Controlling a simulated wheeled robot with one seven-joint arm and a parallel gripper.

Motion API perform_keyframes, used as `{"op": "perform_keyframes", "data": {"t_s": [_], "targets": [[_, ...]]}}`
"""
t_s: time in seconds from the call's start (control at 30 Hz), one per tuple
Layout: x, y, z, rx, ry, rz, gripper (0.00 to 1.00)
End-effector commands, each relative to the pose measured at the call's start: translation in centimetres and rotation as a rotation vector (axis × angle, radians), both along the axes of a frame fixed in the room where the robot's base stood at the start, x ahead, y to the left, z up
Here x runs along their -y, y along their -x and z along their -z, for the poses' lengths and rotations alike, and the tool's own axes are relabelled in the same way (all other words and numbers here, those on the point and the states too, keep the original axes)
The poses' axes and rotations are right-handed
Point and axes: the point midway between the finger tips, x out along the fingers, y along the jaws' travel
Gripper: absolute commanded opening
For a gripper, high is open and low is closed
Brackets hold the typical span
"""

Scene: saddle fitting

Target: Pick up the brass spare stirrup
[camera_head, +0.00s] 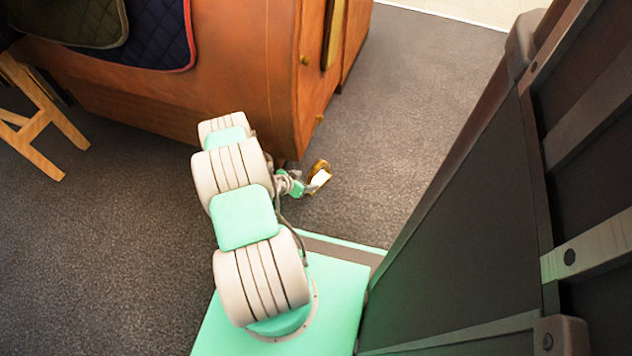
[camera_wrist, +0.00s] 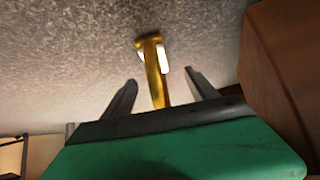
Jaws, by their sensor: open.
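The brass stirrup (camera_head: 317,167) is on the dark carpet beside the base of the brown wooden body, with a pale patch on its near side. In the wrist view the brass stirrup (camera_wrist: 153,72) appears as a narrow upright gold strip with a white part at its right. My gripper (camera_wrist: 161,77) is open, with one dark finger on each side of the stirrup. In the head view my gripper (camera_head: 301,187) is small and close to the stirrup's left side.
A large brown wooden body (camera_head: 240,85) with a quilted navy pad (camera_head: 150,42) stands just behind my arm; its side (camera_wrist: 285,70) is close at the wrist view's right. A wooden stand (camera_head: 38,120) is at left. A dark panel (camera_head: 470,230) fills the right. Carpet beyond the stirrup is clear.

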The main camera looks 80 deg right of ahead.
Motion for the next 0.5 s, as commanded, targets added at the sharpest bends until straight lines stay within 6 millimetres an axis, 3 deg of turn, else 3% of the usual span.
{"op": "perform_keyframes", "data": {"t_s": [0.5], "targets": [[4.0, 2.8, 5.9, 0.001, 0.002, 0.000, 0.67]]}}
